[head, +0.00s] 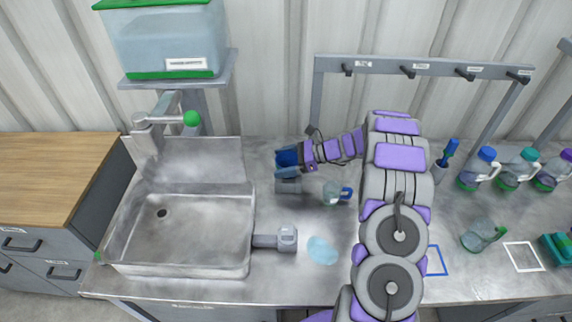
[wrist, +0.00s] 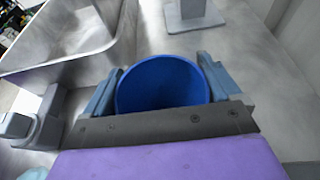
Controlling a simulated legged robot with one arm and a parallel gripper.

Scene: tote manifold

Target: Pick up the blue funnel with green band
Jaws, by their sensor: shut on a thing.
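The blue funnel (wrist: 162,84) shows in the wrist view as a round blue rim and cup, between the two grey-blue fingers of my gripper (wrist: 160,90). The fingers touch it on both sides. In the head view the funnel (head: 287,157) is a small blue shape at the end of my gripper (head: 286,165), over the metal counter just right of the sink. Its green band is hidden. I cannot tell whether the funnel is clear of the counter.
The steel sink (head: 190,232) lies to the left. A clear jug with a blue handle (head: 333,192) stands near the gripper. Bottles (head: 478,170) stand at the right. A hook rack (head: 425,67) is behind. A light-blue patch (head: 322,250) marks the front counter.

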